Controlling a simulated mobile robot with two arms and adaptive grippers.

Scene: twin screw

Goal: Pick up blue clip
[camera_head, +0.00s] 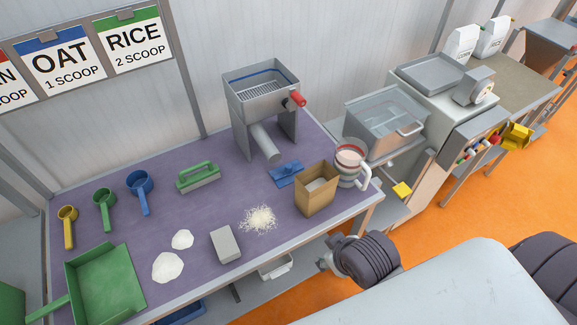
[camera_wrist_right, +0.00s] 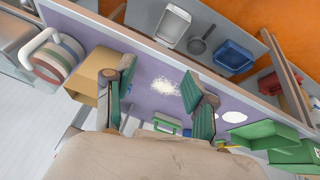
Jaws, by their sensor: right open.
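The blue clip (camera_head: 285,174) lies flat on the purple tabletop, left of the cardboard box and in front of the grey hopper machine. My right gripper (camera_wrist_right: 162,97) shows in the right wrist view, with its two teal-padded fingers wide apart and nothing held between them. The clip cannot be clearly made out in that view. In the head view my right gripper's fingers cannot be made out, so its distance from the clip is unclear. My left gripper is not in view.
The cardboard box (camera_head: 316,192) and striped jug (camera_head: 347,165) stand right of the clip. The hopper machine (camera_head: 262,92) is behind it. A rice pile (camera_head: 258,218), grey block (camera_head: 226,244) and green brush (camera_head: 198,178) lie to its left. Purple tabletop between them is free.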

